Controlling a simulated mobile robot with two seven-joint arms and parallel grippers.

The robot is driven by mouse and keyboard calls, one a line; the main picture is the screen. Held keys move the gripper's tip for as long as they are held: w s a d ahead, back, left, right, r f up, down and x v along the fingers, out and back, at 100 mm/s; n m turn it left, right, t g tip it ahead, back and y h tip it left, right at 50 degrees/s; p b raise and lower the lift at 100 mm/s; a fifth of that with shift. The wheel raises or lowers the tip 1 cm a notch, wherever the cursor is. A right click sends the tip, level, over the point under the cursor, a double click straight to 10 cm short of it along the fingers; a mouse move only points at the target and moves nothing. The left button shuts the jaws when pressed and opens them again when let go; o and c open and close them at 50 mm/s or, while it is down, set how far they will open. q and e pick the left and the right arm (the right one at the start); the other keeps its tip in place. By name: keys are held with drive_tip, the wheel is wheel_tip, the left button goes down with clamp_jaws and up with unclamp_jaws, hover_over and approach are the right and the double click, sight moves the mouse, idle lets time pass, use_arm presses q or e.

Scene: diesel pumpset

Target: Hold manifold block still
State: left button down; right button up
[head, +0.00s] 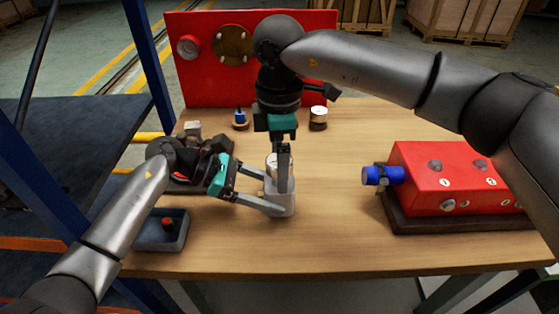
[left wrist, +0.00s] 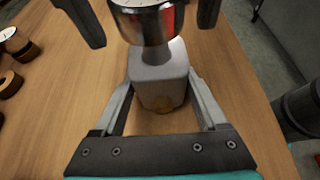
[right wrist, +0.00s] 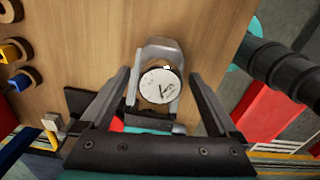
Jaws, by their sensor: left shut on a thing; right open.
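The grey manifold block (head: 284,203) stands upright on the wooden table, near the middle. My left gripper (head: 272,196) is shut on it from the left; in the left wrist view the fingers press both sides of the block (left wrist: 160,90). A round gauge with a white dial (right wrist: 158,86) and metal rim sits above the block on a narrow neck; its rim also shows in the left wrist view (left wrist: 147,24). My right gripper (head: 284,172) comes from above, open, its fingers on either side of the gauge. In the head view it partly hides the gauge.
A red panel (head: 212,85) stands at the back. A red box (head: 450,170) with a blue cylinder (head: 376,176) is at right. A blue tray (head: 160,243) with a small red part is front left. Small parts, one white-topped (head: 318,118), stand behind. The front middle is clear.

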wheel_tip(320, 180, up, 12)
idle(0.5)
use_arm(q)
unclamp_jaws()
